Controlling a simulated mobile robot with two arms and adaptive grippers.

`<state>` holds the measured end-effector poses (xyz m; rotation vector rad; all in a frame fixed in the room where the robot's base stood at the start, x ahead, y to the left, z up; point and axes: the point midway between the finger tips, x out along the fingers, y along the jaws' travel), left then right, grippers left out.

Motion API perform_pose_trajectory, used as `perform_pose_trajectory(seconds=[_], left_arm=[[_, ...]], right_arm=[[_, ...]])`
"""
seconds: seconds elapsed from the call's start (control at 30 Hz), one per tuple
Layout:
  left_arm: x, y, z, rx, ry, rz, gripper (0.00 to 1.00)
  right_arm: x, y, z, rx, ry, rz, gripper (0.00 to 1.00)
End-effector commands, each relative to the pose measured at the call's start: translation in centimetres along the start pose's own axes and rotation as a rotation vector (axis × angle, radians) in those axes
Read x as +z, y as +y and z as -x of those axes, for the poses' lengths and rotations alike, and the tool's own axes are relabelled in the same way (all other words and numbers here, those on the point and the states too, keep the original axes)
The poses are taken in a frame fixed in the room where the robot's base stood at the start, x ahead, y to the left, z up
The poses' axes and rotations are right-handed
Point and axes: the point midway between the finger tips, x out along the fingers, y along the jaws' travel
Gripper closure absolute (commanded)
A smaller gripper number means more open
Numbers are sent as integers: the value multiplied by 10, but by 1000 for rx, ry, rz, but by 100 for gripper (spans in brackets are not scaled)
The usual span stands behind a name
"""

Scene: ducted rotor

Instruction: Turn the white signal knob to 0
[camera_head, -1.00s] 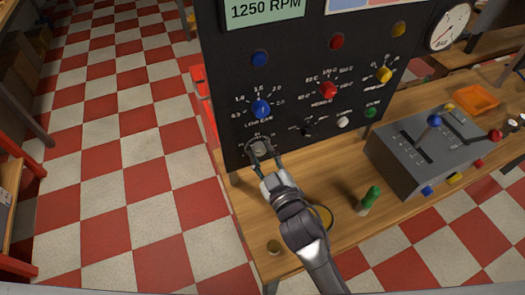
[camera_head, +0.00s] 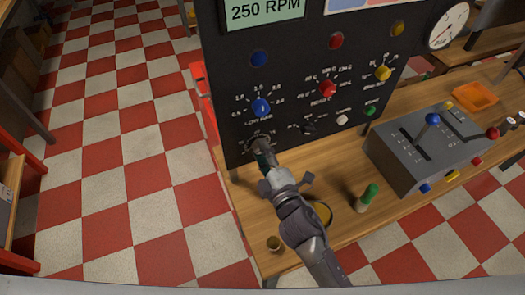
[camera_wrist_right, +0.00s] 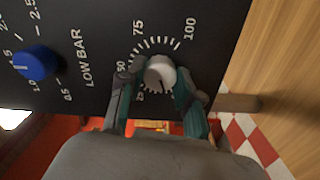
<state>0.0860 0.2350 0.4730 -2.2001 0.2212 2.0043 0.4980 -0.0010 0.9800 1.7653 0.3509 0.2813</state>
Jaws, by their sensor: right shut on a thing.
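The white signal knob (camera_wrist_right: 160,72) sits on the black panel inside a dial with numbers up to 100. In the right wrist view a dark mark on its face points down the picture, past the partly covered 25. The zero mark cannot be made out. My right gripper (camera_wrist_right: 157,83) is shut on the knob, with a finger on each side. In the head view my right gripper (camera_head: 263,152) reaches the panel's lower left and hides most of the knob. My left gripper is not in view.
The black panel (camera_head: 290,75) has a green display (camera_head: 262,10) reading 250 RPM. A blue knob (camera_head: 261,106) is just above the gripped one; red (camera_head: 328,89) and yellow knobs (camera_head: 382,73) are farther right. A grey lever box (camera_head: 405,155) and green-topped object (camera_head: 368,195) stand on the wooden table.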

Motion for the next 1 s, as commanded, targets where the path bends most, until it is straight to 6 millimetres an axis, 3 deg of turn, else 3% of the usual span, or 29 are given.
perform_pose_trajectory(seconds=[0.33, 0.87, 0.9, 1.0], left_arm=[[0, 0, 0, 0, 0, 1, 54], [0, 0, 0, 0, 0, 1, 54], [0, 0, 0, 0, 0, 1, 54], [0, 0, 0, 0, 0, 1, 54]], right_arm=[[0, 0, 0, 1, 1, 144, 100], [0, 0, 0, 1, 1, 172, 100], [0, 0, 0, 1, 1, 172, 64], [0, 0, 0, 1, 1, 171, 47]])
